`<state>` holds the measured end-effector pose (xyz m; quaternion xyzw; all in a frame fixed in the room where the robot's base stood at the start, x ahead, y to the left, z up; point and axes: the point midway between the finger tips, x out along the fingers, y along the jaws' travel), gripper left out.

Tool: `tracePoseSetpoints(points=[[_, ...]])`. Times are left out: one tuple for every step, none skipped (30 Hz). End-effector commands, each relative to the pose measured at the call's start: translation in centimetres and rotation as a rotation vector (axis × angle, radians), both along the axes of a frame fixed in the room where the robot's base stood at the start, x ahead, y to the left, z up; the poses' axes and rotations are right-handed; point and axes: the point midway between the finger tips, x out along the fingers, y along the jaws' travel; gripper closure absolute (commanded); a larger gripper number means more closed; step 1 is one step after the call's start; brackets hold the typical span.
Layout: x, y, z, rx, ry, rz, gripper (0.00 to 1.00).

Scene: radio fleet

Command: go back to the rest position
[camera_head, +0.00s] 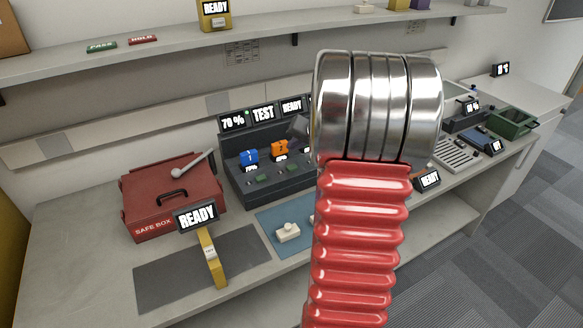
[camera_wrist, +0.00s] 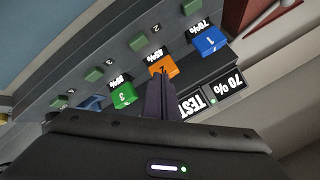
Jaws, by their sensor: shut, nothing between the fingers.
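My gripper (camera_wrist: 159,97) is shut and empty in the wrist view. Its dark fingertips lie in front of the dock near an orange block marked 2 (camera_wrist: 164,66); I cannot tell whether they touch anything. The dark dock (camera_head: 262,186) stands on the bench in the head view, partly hidden by my red and silver arm. A blue block marked 1 (camera_head: 248,157) and the orange block sit in it. A green block marked 3 (camera_wrist: 123,95) shows in the wrist view, and a further blue one is partly hidden by my gripper body.
A red safe box (camera_head: 150,210) stands left of the dock. A pale block (camera_head: 288,233) lies on a blue mat (camera_head: 270,217). A shelf (camera_head: 150,60) runs above; a green tray (camera_head: 513,122) is far right.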

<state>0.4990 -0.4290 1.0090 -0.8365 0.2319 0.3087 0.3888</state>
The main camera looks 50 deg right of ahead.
Motion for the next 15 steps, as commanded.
tracePoseSetpoints(points=[[0.00, 0.00, -0.02, 0.000, 0.000, 0.000, 1.00], [0.00, 0.00, -0.02, 0.000, 0.000, 0.000, 1.00], [0.00, 0.00, -0.02, 0.000, 0.000, 0.000, 1.00], [0.00, 0.00, -0.02, 0.000, 0.000, 0.000, 1.00], [0.00, 0.00, -0.02, 0.000, 0.000, 0.000, 1.00], [0.00, 0.00, -0.02, 0.000, 0.000, 0.000, 1.00], [0.00, 0.00, -0.02, 0.000, 0.000, 0.000, 1.00], [0.00, 0.00, -0.02, 0.000, 0.000, 0.000, 1.00], [0.00, 0.00, -0.02, 0.000, 0.000, 0.000, 1.00], [0.00, 0.00, -0.02, 0.000, 0.000, 0.000, 1.00], [0.00, 0.00, -0.02, 0.001, 0.000, -0.001, 1.00], [0.00, 0.00, -0.02, 0.004, -0.001, -0.003, 1.00], [0.00, 0.00, -0.02, 0.007, -0.001, -0.007, 1.00], [0.00, 0.01, -0.02, 0.014, -0.003, -0.012, 1.00], [0.01, 0.09, -0.02, 0.025, -0.005, -0.019, 1.00]])
